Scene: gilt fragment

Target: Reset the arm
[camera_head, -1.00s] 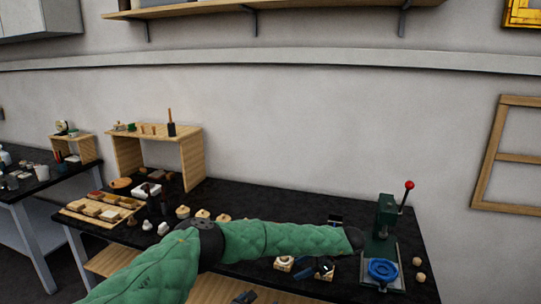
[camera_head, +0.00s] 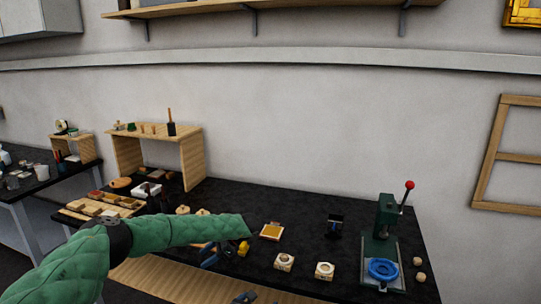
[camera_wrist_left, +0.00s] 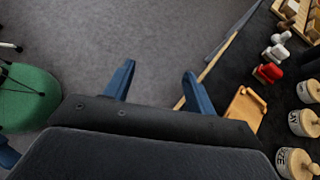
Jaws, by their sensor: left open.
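My left arm, in a green quilted sleeve, comes in from the left in the head view and reaches over the front of the black table (camera_head: 310,215). My left gripper (camera_head: 212,257) hangs below the end of that arm near the table's front edge. In the left wrist view its two blue fingers (camera_wrist_left: 158,85) are spread apart with nothing between them, over grey floor beside the table edge.
A green press (camera_head: 384,220) with a red-knobbed lever and blue dish stands at the table's right end. A wooden riser (camera_head: 190,160) stands at left. Wooden-topped jars (camera_wrist_left: 297,162) show in the wrist view.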

